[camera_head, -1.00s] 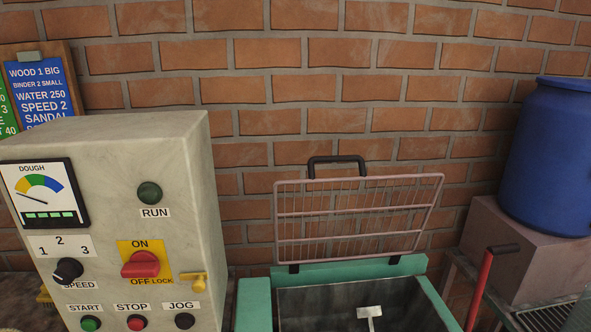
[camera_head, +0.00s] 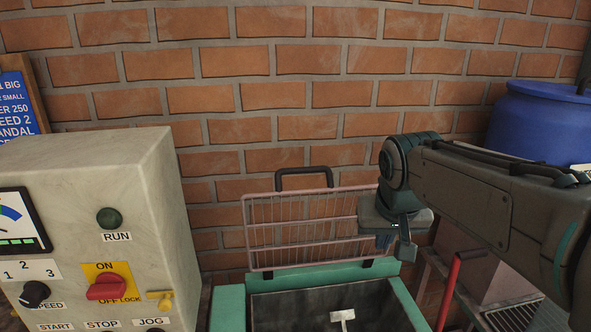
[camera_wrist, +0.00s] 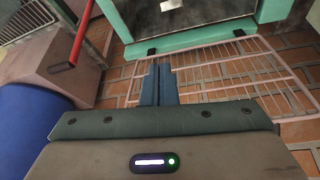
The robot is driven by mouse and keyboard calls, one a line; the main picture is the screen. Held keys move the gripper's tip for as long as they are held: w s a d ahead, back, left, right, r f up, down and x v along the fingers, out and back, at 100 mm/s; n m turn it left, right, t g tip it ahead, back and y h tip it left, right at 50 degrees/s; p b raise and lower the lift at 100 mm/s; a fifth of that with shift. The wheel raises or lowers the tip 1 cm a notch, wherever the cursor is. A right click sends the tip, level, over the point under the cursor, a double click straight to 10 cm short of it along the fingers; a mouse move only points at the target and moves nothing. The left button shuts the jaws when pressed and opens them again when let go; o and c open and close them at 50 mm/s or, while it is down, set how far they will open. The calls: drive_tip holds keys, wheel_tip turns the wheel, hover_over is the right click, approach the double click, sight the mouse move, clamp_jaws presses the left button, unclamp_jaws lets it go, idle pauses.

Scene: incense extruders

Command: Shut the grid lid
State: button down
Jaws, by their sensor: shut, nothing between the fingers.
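The grid lid (camera_head: 300,225) is a pinkish wire frame with a black handle (camera_head: 303,172) on its top edge. It stands open, roughly upright, hinged at the back rim of the green hopper (camera_head: 228,305). My gripper (camera_head: 400,248) is at the right part of the lid and hides some of it in the head view. In the wrist view the lid (camera_wrist: 235,72) spreads beyond the fingers (camera_wrist: 158,75), which are shut and empty. I cannot tell whether they touch the wires. The hopper rim (camera_wrist: 190,38) also shows there.
A control box (camera_head: 100,220) with knobs and buttons stands left of the hopper. A red lever (camera_head: 447,290) is at its right. A blue barrel (camera_head: 540,125) stands at the far right, and a brick wall (camera_head: 250,90) is behind everything.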

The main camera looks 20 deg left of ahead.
drive_tip(key=w+a+r+n+y+p, duration=0.1)
drive_tip(key=w+a+r, duration=0.15)
drive_tip(key=a, duration=0.25)
drive_tip(key=w+a+r+p, duration=0.1)
drive_tip(key=a+r, duration=0.3)
drive_tip(key=a, duration=0.2)
drive_tip(key=n+t+y+p, duration=0.1)
drive_tip(key=p, duration=0.1)
approach(276, 196)
wheel_tip(276, 196, up, 2)
drive_tip(key=w, duration=0.1)
drive_tip(key=x, duration=0.3)
drive_tip(key=p+x, duration=0.1)
drive_tip(key=x, duration=0.4)
drive_tip(key=shift+w+a+f, duration=0.1)
drive_tip(key=shift+w+a, duration=0.25)
drive_tip(key=shift+w+a+f, duration=0.1)
drive_tip(key=shift+w+f, duration=0.05)
drive_tip(key=shift+f, duration=0.25)
